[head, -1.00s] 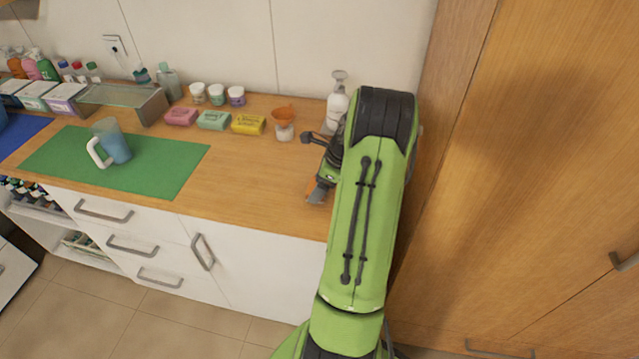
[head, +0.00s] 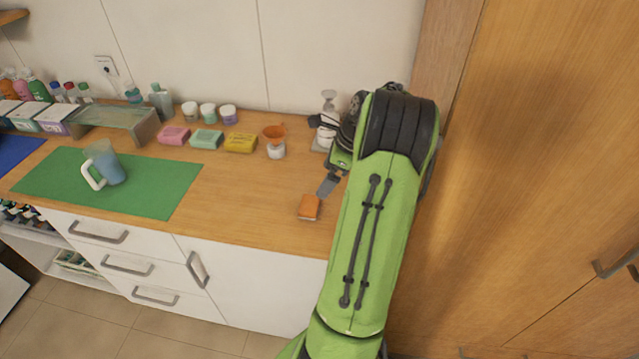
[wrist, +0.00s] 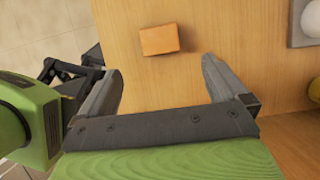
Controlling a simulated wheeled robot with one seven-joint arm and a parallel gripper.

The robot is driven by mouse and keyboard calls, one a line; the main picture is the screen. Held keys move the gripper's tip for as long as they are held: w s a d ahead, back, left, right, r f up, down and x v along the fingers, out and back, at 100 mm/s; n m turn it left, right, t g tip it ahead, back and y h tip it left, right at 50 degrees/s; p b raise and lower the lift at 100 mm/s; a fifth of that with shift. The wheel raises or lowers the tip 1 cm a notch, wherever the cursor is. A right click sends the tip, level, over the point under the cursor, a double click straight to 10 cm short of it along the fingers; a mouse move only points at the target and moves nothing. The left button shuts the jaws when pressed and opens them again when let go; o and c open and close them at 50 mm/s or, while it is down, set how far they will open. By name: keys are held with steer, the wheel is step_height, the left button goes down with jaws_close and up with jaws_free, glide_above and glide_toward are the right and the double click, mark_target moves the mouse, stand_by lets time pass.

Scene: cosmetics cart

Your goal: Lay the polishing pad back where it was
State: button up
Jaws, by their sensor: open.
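The polishing pad, a small orange block (head: 309,207), lies on the wooden countertop (head: 250,190) near its front edge, left of my arm. In the wrist view the orange pad (wrist: 159,40) lies on the wood beyond the fingertips, clear of both fingers. My gripper (wrist: 162,75) is open and empty, with bare counter between its fingers. In the head view my gripper (head: 328,185) is just behind and to the right of the pad, partly hidden by my arm.
An orange funnel on a white jar (head: 275,142) and yellow, green and pink soap boxes (head: 206,139) stand behind. A blue mug (head: 105,163) stands on a green mat (head: 150,200) at left. A pump bottle (head: 327,125) is near my arm. A tall wooden cabinet (head: 530,180) bounds the right.

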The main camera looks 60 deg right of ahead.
steer(key=w+a+r+n+h, duration=0.1)
steer(key=w+a+r+n, duration=0.2)
steer(key=a, duration=0.4)
steer(key=w+a+r+n+g, duration=0.1)
steer(key=a+r+n, duration=0.3)
steer(key=a+n, duration=0.2)
steer(key=w+a+r+n+h, duration=0.1)
steer(key=w+a+r+n, duration=0.2)
steer(key=a, duration=0.4)
steer(key=s+a+r+n+t, duration=0.2)
steer(key=s+a+n, duration=1.2)
steer(key=n, duration=0.5)
steer(key=a, duration=0.2)
steer(key=shift+s+a, duration=0.4)
